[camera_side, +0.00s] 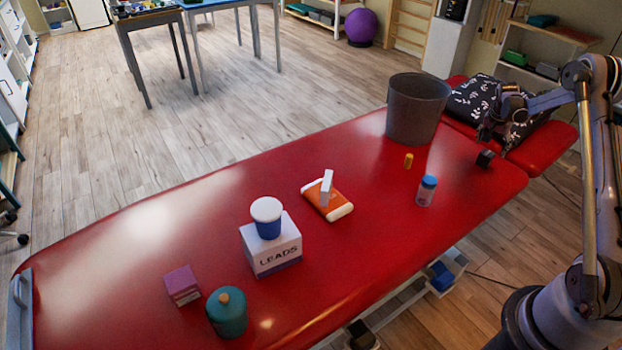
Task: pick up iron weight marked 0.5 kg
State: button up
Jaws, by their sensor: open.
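My gripper (486,136) is at the right end of the red treatment table (150,240), in front of the dark patterned pillow. It is open and points down. A small dark block (485,158) is on the red surface just below the fingertips. It may be the iron weight, but no 0.5 kg mark can be read. I cannot tell whether the fingers touch it. No other thing on the table shows a readable weight mark.
Farther left are an orange-and-white pack (318,198), a LEADS box (271,248) with a tub (267,217), a purple box (182,285) and a teal jar (227,315).

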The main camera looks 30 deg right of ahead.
aim_at(487, 153)
jog(key=shift+a+x, duration=0.2)
jog(key=shift+x, duration=1.55)
jog(key=shift+a+x, duration=0.15)
jog(key=shift+x, duration=1.6)
jog(key=shift+w+f, duration=0.1)
grip_shut()
